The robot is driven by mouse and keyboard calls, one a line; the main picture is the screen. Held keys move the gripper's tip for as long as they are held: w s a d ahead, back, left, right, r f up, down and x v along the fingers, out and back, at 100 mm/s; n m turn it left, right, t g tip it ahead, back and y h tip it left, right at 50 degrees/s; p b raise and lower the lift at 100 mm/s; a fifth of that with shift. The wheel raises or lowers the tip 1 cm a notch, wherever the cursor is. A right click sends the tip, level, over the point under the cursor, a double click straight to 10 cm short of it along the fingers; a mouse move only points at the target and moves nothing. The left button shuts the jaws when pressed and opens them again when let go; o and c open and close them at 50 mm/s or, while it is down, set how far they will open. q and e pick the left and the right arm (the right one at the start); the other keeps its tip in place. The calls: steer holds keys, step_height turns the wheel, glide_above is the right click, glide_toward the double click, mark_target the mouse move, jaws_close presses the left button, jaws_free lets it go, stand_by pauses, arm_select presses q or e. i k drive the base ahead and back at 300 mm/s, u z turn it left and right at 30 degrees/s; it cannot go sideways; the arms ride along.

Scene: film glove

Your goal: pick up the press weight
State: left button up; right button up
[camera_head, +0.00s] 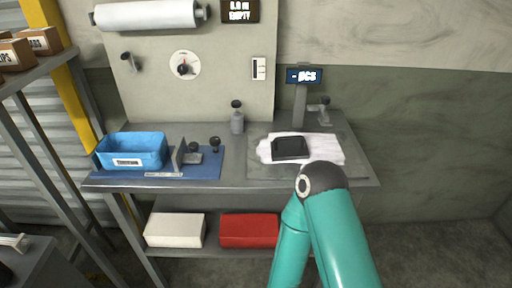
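I cannot tell for sure which item is the press weight. A flat black block (290,147) lies on a white cloth-like sheet (327,148) at the right of the workbench. At the left, on a blue mat (208,167), stand small dark-knobbed pieces: one (193,148) by an upright grey plate (178,156), and another (215,143) to its right. A teal arm of mine rises from the bottom right, its dark joint in front of the bench edge. Neither gripper shows.
A display post (300,104) stands behind the sheet. White (175,230) and red (249,230) boxes sit on the lower shelf. A shelving rack (40,70) borders the left.

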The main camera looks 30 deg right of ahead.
mark_target(295, 147)
steer(key=z, duration=1.1)
steer(key=i, duration=0.1)
steer(key=u, duration=2.15)
steer(key=k, duration=1.5)
steer(key=z, duration=1)
steer(key=i, duration=1.2)
steer(key=u, duration=0.05)
